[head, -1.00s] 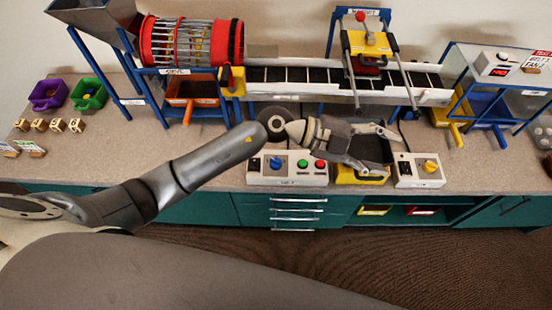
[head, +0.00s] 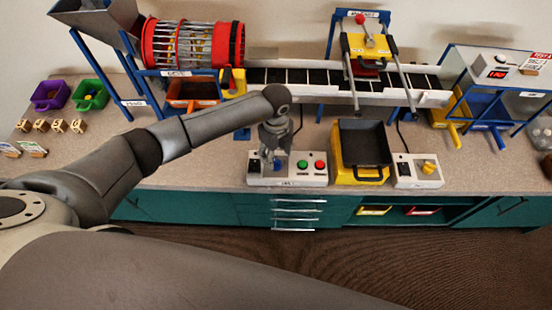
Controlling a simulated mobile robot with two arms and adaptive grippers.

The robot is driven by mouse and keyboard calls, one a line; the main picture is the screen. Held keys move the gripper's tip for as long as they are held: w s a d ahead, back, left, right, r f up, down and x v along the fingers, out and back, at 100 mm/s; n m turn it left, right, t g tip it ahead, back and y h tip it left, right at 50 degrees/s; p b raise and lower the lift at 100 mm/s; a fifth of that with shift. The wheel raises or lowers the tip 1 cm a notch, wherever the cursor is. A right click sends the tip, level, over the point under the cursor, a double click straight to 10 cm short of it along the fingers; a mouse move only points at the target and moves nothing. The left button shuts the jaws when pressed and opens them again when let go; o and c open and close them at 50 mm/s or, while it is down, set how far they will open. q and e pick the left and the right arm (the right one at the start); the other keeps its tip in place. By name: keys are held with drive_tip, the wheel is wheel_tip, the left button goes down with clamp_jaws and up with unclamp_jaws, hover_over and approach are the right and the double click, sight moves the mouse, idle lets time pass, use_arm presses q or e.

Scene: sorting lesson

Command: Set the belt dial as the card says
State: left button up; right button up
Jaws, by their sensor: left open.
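A white control box (head: 314,181) on the bench carries a blue dial (head: 277,164), a green button and a red button; its label is too small to read. My left gripper (head: 272,158) points down over the blue dial and partly hides it. Its jaws are open, and I cannot tell whether they touch the dial. A second white box (head: 418,181) to the right has a yellow dial (head: 428,167). My right gripper is not in view.
A yellow bin with a dark tray (head: 364,145) stands between the two boxes. The conveyor belt (head: 310,77) runs behind, with a red drum (head: 193,43) at its left. Purple (head: 48,96) and green (head: 90,95) bins and small wooden blocks sit at the left.

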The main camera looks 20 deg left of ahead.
sight(276, 161)
use_arm(q)
drive_tip(key=shift+f, duration=2.4)
drive_tip(key=c, duration=1)
